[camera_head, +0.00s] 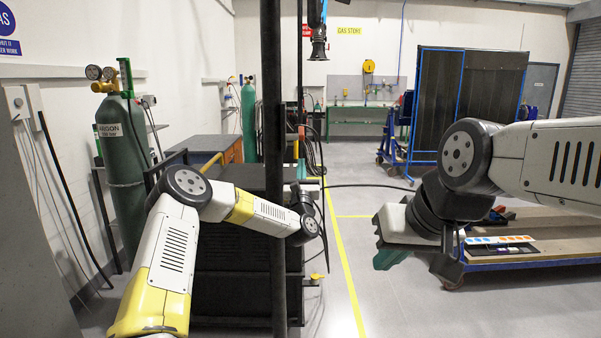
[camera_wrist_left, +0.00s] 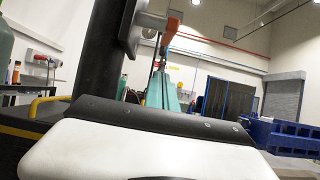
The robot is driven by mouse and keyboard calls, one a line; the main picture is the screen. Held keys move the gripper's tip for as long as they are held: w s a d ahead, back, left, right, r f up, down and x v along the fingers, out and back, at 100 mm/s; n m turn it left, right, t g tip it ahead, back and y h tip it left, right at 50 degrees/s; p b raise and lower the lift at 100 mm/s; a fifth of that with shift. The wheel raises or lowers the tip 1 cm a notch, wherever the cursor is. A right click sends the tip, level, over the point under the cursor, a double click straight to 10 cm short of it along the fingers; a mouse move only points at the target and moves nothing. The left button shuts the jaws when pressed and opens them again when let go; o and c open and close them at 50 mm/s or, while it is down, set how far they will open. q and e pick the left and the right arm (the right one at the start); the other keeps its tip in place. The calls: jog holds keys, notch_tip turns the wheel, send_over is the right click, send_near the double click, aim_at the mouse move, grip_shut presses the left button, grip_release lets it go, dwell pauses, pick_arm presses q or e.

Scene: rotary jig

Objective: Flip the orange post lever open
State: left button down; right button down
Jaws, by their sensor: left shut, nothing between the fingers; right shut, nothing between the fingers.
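The orange lever (camera_wrist_left: 171,32) shows in the left wrist view, beside a grey bracket (camera_wrist_left: 130,28) on a dark upright post (camera_wrist_left: 104,62). In the head view the black post (camera_head: 272,130) stands upright, and a small orange part (camera_head: 302,131) shows just right of it. My left gripper (camera_wrist_left: 160,90) is shut, its teal fingers pointing up just below the orange lever; I cannot tell whether they touch it. In the head view it is small beside the post (camera_head: 301,170). My right gripper (camera_head: 390,258) is shut and empty, held low at the right, far from the lever.
Green gas cylinders (camera_head: 125,160) stand at the left. A low wooden-topped bench (camera_head: 550,240) with small tools lies under my right arm. The floor (camera_head: 370,300) right of the post is clear.

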pick_arm(q)
jog(key=shift+v, duration=1.4)
jog(key=shift+s+r, duration=0.15)
jog(key=shift+r, duration=0.1)
jog(key=shift+s+g, duration=0.15)
jog(key=shift+g, duration=0.55)
jog(key=w+r, duration=0.7)
jog(key=w, duration=0.1)
jog(key=shift+w+r, duration=0.35)
